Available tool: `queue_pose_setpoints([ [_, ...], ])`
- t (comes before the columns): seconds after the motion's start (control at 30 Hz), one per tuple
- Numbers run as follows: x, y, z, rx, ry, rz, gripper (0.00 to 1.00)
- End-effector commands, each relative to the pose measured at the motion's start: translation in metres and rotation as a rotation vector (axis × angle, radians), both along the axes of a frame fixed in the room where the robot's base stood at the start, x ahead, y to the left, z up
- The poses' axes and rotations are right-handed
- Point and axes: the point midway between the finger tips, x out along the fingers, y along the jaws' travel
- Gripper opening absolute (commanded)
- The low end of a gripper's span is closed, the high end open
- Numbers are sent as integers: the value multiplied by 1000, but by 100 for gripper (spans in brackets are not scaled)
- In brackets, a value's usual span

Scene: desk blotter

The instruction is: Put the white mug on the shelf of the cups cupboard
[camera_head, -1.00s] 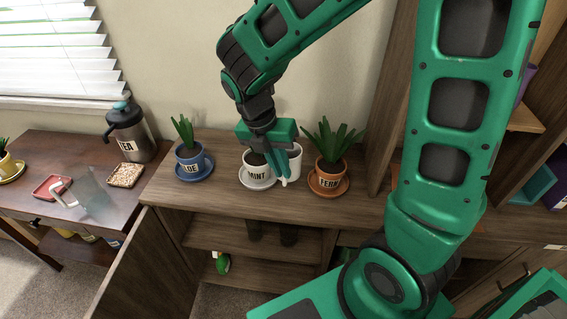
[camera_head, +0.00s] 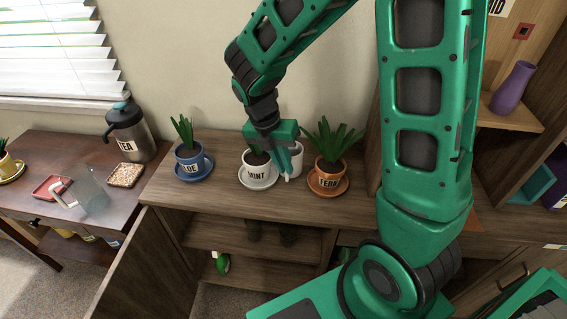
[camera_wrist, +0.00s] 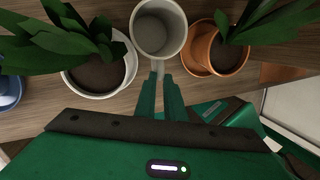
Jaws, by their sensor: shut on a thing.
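The white mug (camera_head: 297,161) stands on the wooden counter between the potted mint and the potted fern. In the wrist view its open, empty inside (camera_wrist: 157,33) faces the camera. My gripper (camera_head: 286,172) points down at the mug and partly hides it in the head view. In the wrist view my fingers (camera_wrist: 160,72) are shut on the mug's near side, apparently at its handle.
The white mint pot (camera_head: 257,174) is close left of the mug and the orange fern pot (camera_head: 329,172) close right. A blue aloe pot (camera_head: 189,161) stands farther left. An open cupboard door (camera_head: 140,265) juts forward. A side table holds a flask (camera_head: 128,132).

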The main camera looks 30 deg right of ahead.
Motion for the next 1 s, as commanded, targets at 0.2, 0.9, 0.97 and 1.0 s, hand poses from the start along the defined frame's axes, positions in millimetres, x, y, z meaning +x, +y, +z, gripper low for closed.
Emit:
queue_pose_setpoints([
  [0.2,0,0,-1,0,0,-1,28],
  [0.9,5,17,63,2,-5,-1,28],
  [0.97,6,19,74,0,-6,-2,28],
  [1.0,6,22,81,0,-4,-2,28],
])
